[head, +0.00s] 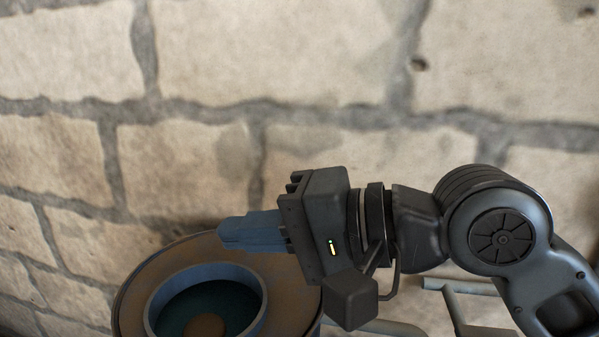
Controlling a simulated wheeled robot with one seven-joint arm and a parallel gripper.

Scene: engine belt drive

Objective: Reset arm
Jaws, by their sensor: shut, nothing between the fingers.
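My arm reaches in from the right edge, low in the head view, and its end points left. My gripper (222,234) has its blue-grey fingers together, with nothing between them. The fingers show over the far rim of a round brown pulley-like part (140,285) at the bottom. I cannot tell whether they touch it or hang above it. The round part has a blue-grey inner ring (256,318) around a dark teal recess (185,305), with a brown hub (205,327) in the middle. Its lower side is cut off by the picture edge.
A stone block wall (300,60) fills the background behind the arm. Grey pipe-like bars (455,300) show under the arm at the lower right. The space above the arm, in front of the wall, looks clear.

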